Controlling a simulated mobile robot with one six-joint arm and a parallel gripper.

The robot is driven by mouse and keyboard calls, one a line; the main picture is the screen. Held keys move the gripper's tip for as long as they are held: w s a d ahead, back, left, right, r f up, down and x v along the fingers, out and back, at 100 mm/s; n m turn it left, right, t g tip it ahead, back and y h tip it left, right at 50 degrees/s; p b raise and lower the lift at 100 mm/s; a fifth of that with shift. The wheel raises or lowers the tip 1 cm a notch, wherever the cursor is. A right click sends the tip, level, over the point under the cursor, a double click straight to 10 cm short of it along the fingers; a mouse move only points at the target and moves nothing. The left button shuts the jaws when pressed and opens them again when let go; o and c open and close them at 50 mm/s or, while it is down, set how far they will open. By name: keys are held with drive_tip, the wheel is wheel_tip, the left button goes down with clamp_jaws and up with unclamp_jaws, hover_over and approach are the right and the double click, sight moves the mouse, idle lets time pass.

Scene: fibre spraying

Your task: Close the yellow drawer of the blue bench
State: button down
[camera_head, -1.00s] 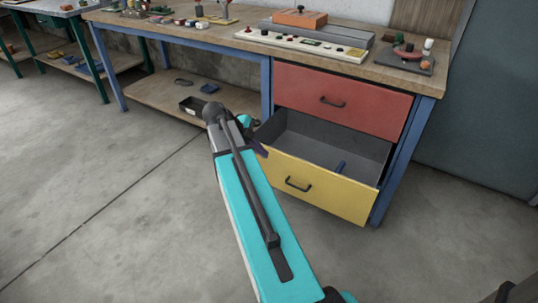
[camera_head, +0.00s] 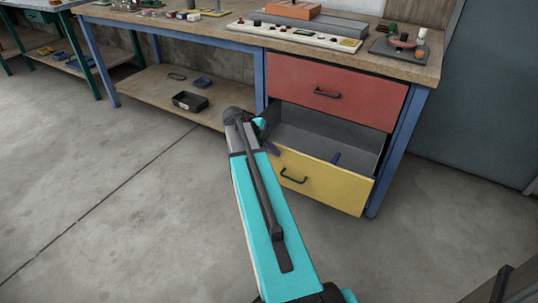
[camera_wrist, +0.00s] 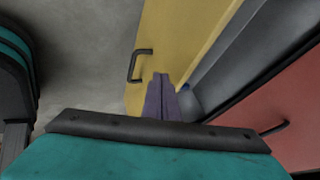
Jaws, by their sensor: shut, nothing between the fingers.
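The yellow drawer (camera_head: 325,184) of the blue bench (camera_head: 390,150) stands pulled out below a red drawer. Its grey inside shows, with a small blue item (camera_head: 336,157) in it. Its dark handle (camera_head: 293,176) is on the yellow front. My gripper (camera_head: 272,149) is at the drawer's left front corner; the arm partly hides it. In the wrist view the yellow front (camera_wrist: 185,35) and its handle (camera_wrist: 137,66) show, and my purple gripper fingers (camera_wrist: 161,80) are together and empty, over the front's edge. I cannot tell whether they touch it.
The red drawer (camera_head: 335,92) above is shut. The bench top (camera_head: 235,30) carries a control panel (camera_head: 300,36) and several small parts. A low shelf (camera_head: 160,95) at left holds a black tray (camera_head: 189,101). The floor in front is clear.

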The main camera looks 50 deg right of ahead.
drive_tip(key=shift+w+d, duration=0.15)
drive_tip(key=shift+d, duration=0.5)
